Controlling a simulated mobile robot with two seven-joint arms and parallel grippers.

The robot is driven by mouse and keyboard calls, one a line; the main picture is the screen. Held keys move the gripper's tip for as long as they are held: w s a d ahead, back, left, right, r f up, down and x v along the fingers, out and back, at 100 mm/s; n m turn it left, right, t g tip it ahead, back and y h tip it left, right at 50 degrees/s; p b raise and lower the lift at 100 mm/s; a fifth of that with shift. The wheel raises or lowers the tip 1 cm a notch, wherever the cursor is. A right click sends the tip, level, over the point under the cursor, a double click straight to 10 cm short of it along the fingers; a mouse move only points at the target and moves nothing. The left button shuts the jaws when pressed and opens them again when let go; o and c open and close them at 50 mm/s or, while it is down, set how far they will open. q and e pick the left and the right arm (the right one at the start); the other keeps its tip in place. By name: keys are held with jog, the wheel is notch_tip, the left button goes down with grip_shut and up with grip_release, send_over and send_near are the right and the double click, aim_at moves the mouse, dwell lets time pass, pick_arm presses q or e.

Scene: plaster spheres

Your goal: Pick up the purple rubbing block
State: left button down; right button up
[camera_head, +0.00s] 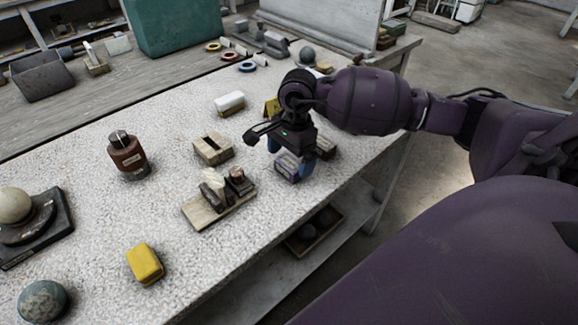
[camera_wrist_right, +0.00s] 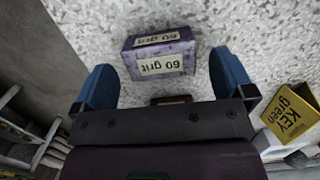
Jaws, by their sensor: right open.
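The purple rubbing block (camera_head: 288,169) lies on the speckled tabletop near its right edge. In the right wrist view the block (camera_wrist_right: 160,53) carries pale labels reading "60 grit". My right gripper (camera_head: 289,157) is over the block in the head view, with its blue fingers pointing down. My left gripper is not in view.
A slotted wooden block (camera_head: 213,149) and a wooden board with small pieces (camera_head: 207,214) stand left of the gripper. A yellow "green KEY" card (camera_wrist_right: 291,112) and a brown block (camera_head: 325,147) are close by. A yellow block (camera_head: 145,264) lies nearer the front.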

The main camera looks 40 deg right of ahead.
jog(key=shift+a+f, duration=0.15)
jog(key=shift+f, duration=1.1)
jog(key=shift+c, duration=0.5)
jog(key=c, duration=0.9)
jog(key=shift+c, duration=0.2)
jog(key=shift+r, duration=0.1)
